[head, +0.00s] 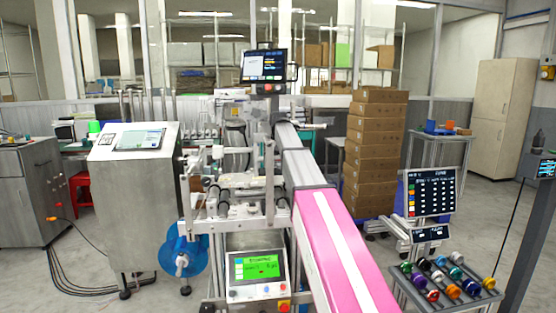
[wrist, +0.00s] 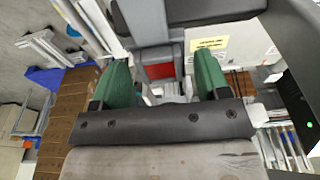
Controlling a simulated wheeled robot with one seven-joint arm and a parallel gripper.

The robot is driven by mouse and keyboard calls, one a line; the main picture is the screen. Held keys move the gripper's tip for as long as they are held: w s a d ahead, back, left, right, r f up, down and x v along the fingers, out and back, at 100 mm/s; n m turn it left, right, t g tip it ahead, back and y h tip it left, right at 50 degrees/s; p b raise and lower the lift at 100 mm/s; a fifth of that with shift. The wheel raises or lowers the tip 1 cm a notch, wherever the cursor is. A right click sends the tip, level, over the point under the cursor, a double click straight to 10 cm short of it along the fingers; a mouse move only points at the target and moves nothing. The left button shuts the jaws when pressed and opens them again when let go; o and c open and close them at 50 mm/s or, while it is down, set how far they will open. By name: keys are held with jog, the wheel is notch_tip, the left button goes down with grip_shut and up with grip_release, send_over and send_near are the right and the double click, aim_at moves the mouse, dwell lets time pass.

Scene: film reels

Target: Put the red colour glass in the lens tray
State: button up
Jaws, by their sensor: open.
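Several coloured round pieces lie in rows on a rack (head: 408,292) at the lower right of the head view. A reddish one (head: 432,296) sits at the front left of the group, and I cannot tell for certain that it is the red colour glass. I cannot make out a lens tray. My gripper (wrist: 164,76) shows in the wrist view with two green fingers spread wide apart and nothing between them. It does not show in the head view, and it is apart from the coloured pieces.
A pink-topped conveyor (head: 340,245) runs toward the front beside the rack. A screen (head: 431,192) stands above the rack. Stacked cardboard boxes (head: 374,150) stand behind it. A grey cabinet with a display (head: 135,200) is at left.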

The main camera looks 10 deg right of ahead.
notch_tip(320, 180, up, 12)
jog(key=s, duration=0.1)
jog(key=shift+s, duration=0.4)
dwell(1.6)
